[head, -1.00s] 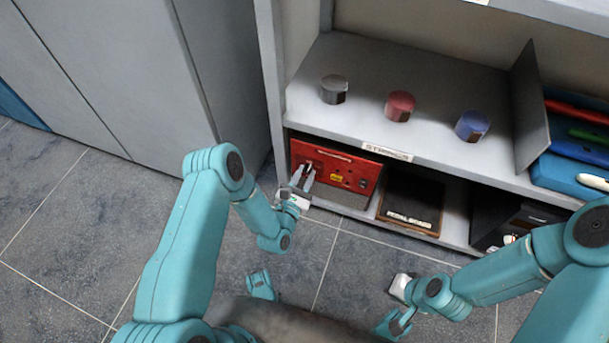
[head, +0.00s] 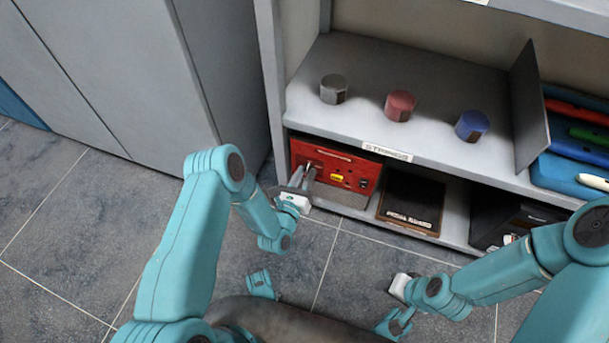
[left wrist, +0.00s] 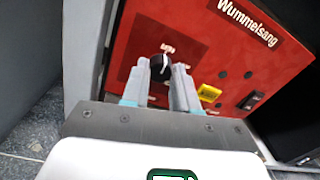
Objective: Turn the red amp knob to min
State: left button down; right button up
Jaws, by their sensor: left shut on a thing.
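The red amp (head: 350,172) stands on the low shelf at the left of the cabinet. It fills the left wrist view (left wrist: 205,60), with the name "Wummelsang" at its top right. Its black knob (left wrist: 160,66) has a pale mark, whose direction I cannot read surely. My left gripper (head: 303,172) reaches the left part of the amp's front. In the left wrist view its two fingers (left wrist: 160,72) are shut on the knob, one on each side. My right gripper (head: 399,287) hangs low over the floor, away from the amp; its fingers cannot be made out.
A dark flat case (head: 412,200) lies right of the amp, then a black box (head: 505,215). Grey (head: 334,89), red (head: 400,106) and blue (head: 472,125) cylinders stand on the shelf above. Its edge (head: 375,150) overhangs the amp. The tiled floor in front is clear.

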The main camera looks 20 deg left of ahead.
pick_arm(q)
jog(key=shift+w+r, duration=0.1)
jog(key=c, duration=0.9)
grip_release()
jog(key=shift+o, duration=0.2)
jog(key=shift+s, duration=0.2)
